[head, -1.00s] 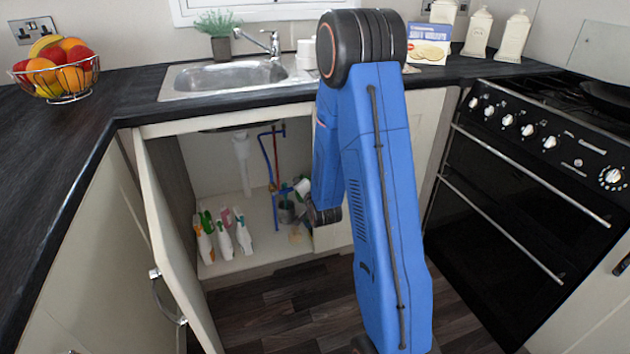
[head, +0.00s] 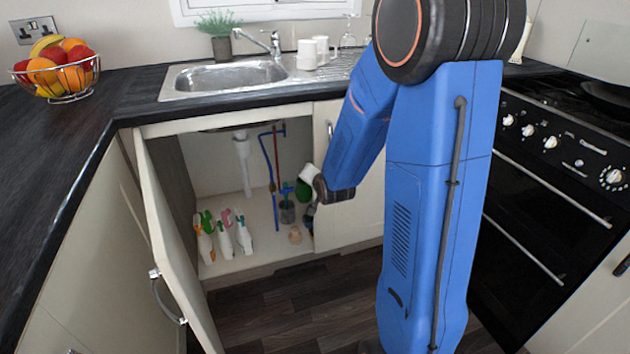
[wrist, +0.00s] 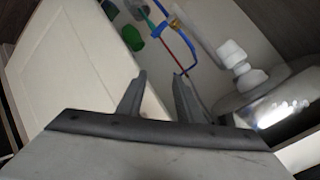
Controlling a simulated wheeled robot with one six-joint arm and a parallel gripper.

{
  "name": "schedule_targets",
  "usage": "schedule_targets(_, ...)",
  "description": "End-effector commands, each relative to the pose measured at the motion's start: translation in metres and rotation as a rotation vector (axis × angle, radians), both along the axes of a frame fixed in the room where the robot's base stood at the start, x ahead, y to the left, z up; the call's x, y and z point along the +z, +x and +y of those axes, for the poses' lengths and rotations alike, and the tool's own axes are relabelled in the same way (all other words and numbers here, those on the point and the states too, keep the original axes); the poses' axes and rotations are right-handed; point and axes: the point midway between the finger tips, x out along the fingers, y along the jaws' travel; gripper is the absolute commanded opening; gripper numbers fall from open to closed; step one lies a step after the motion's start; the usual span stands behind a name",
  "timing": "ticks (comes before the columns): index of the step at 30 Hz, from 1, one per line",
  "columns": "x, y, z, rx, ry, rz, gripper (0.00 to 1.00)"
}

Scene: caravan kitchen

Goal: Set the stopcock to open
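The stopcock (head: 286,188) seems to be the small blue fitting beside the pipes in the open sink cupboard; its handle setting is too small to read. A blue pipe (head: 266,153) and a thin reddish pipe (head: 272,165) run down the back there.
The left cupboard door (head: 175,250) stands open; the right door (head: 350,205) is shut. Spray bottles (head: 224,236) stand on the cupboard floor at left. A white drain trap (wrist: 236,62) hangs under the sink.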

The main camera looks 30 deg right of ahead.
Motion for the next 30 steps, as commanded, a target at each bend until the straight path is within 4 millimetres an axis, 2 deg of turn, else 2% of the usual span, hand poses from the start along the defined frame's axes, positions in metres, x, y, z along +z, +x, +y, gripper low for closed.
schedule_targets(4, 0.007, -0.006, 0.004, 0.016, -0.018, 0.018, 0.33)
schedule_targets(17, 0.009, -0.01, 0.006, 0.026, -0.028, 0.032, 0.33)
schedule_targets(21, 0.007, -0.008, 0.005, 0.013, -0.009, 0.028, 0.02)
schedule_targets(26, -0.006, 0.002, -0.003, -0.086, 0.131, -0.009, 0.0)
schedule_targets(30, -0.026, 0.016, -0.015, -0.233, 0.347, -0.071, 0.0)
